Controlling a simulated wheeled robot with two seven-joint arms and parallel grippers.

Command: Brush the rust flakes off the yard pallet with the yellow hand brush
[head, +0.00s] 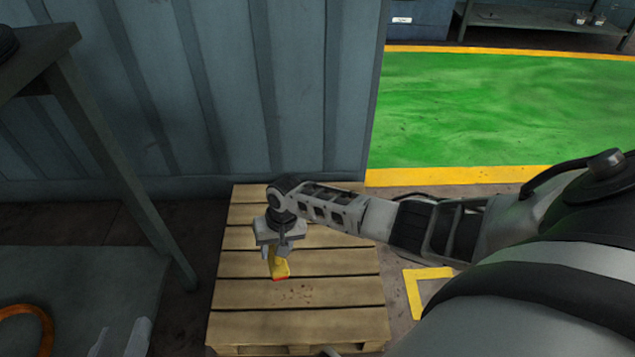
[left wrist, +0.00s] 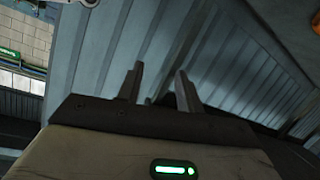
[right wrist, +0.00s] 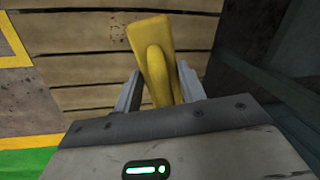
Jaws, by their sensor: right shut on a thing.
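The yellow hand brush (head: 278,266) is in my right gripper (head: 279,250), which is shut on it above the middle of the pallet. It has a red edge at its low end. In the right wrist view the brush (right wrist: 155,55) stands between the two fingers. The wooden yard pallet (head: 240,327) lies on the floor. Small dark red rust flakes (head: 296,293) lie on its boards just in front of the brush; I cannot tell whether the brush touches the boards. My left gripper (left wrist: 159,72) is open and empty, its fingers apart before a ribbed wall.
A blue-grey corrugated wall (head: 230,90) stands behind the pallet. A grey metal table or bench (head: 85,280) is at the left, with an orange ring (head: 30,312) at the lower left. Green floor with yellow borders (head: 500,105) lies open at the right.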

